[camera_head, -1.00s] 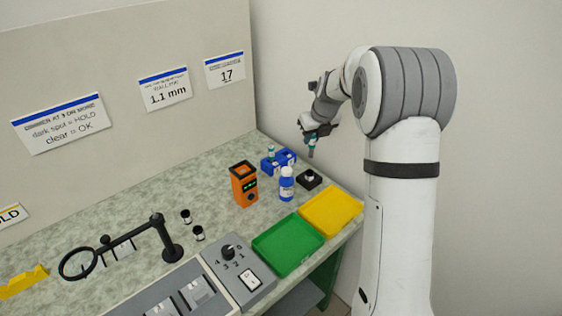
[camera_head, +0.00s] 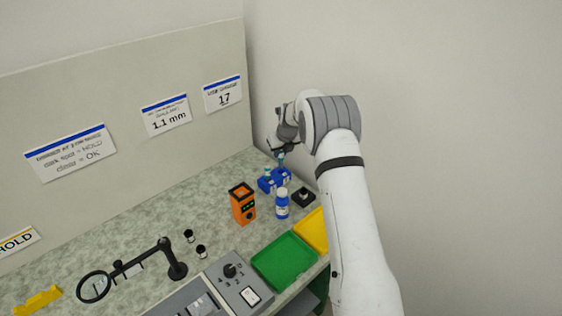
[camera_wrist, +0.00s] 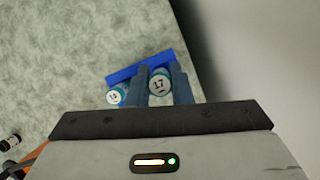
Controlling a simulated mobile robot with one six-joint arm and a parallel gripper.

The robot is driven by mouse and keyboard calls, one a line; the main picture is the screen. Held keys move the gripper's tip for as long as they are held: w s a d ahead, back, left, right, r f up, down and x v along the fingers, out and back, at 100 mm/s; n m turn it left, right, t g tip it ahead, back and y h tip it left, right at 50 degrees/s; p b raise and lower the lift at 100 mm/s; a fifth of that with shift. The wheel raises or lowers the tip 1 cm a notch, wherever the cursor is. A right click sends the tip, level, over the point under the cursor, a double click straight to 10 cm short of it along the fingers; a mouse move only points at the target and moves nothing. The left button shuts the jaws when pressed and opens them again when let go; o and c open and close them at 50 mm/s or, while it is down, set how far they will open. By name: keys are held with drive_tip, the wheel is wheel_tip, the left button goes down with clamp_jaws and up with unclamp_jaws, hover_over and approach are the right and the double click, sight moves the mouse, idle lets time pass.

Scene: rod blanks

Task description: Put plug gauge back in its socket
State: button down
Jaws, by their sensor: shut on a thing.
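My gripper (camera_head: 281,155) is shut on a plug gauge with a white and teal top marked 17 (camera_wrist: 158,84). The gripper is over the right part of the blue gauge holder (camera_head: 283,177), at the far end of the bench. The held gauge is upright, in line with that part of the holder. Its lower end is hidden, so I cannot tell whether it is inside a socket. A second gauge (camera_wrist: 115,96), its mark looking like 13, stands in the left part of the holder.
Green (camera_head: 285,262) and yellow (camera_head: 312,230) trays lie at the front edge. The back panel rises behind the bench, which is clear left of the holder.

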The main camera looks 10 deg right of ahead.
sight(282, 157)
drive_tip(key=shift+f+p, duration=0.4)
drive_tip(key=shift+f, duration=1.8)
drive_tip(key=shift+f, duration=0.2)
drive_tip(key=c, duration=1.3)
unclamp_jaws()
